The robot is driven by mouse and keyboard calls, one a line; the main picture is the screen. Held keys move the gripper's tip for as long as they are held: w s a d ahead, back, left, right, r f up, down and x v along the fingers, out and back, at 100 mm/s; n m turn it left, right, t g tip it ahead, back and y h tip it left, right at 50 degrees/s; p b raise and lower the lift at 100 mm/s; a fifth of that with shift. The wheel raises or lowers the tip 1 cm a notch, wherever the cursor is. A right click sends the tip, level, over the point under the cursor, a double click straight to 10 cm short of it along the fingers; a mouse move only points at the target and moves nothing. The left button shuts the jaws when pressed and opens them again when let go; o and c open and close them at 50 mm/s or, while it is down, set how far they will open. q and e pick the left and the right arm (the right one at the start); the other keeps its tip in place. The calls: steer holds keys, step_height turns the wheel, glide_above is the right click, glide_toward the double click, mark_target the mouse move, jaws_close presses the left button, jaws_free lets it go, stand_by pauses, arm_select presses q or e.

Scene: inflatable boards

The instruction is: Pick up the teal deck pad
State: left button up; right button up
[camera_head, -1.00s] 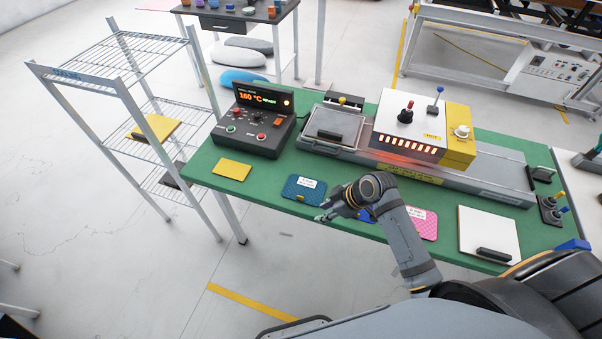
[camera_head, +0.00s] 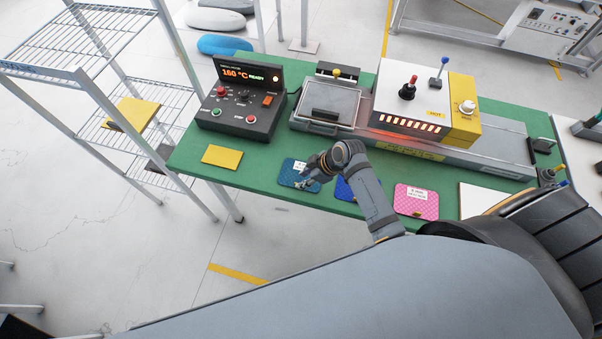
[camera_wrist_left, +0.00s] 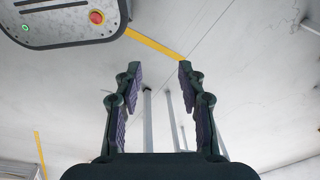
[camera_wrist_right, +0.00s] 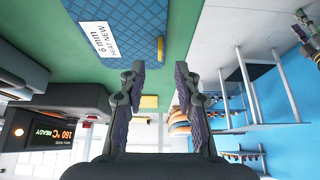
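The teal deck pad (camera_head: 289,174) lies flat on the green table near its front edge, with a white label and a small yellow tab. My right gripper (camera_head: 305,184) is over the pad's right part and hides some of it. In the right wrist view the pad (camera_wrist_right: 148,17) is at the top, label reading "6 mm", beyond the fingertips. The right fingers (camera_wrist_right: 158,75) are apart with nothing between them. Whether they touch the pad is unclear. My left gripper (camera_wrist_left: 158,75) is open and empty above the floor, outside the head view.
On the green table (camera_head: 262,170), a yellow pad (camera_head: 222,156) lies left, a blue pad (camera_head: 345,189) and a pink pad (camera_head: 416,202) right. A control box (camera_head: 240,105) and heating machine (camera_head: 420,100) stand behind. A wire shelf (camera_head: 130,100) stands left.

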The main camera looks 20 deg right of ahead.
steer(key=shift+p+x, duration=0.45)
steer(key=shift+x, duration=0.65)
steer(key=shift+w+a+f, duration=0.1)
steer(key=shift+a+f, duration=0.1)
steer(key=shift+f, duration=0.85)
arm_select(q)
steer(key=shift+s+r, duration=0.65)
steer(key=shift+s, duration=0.1)
arm_select(e)
jaws_close()
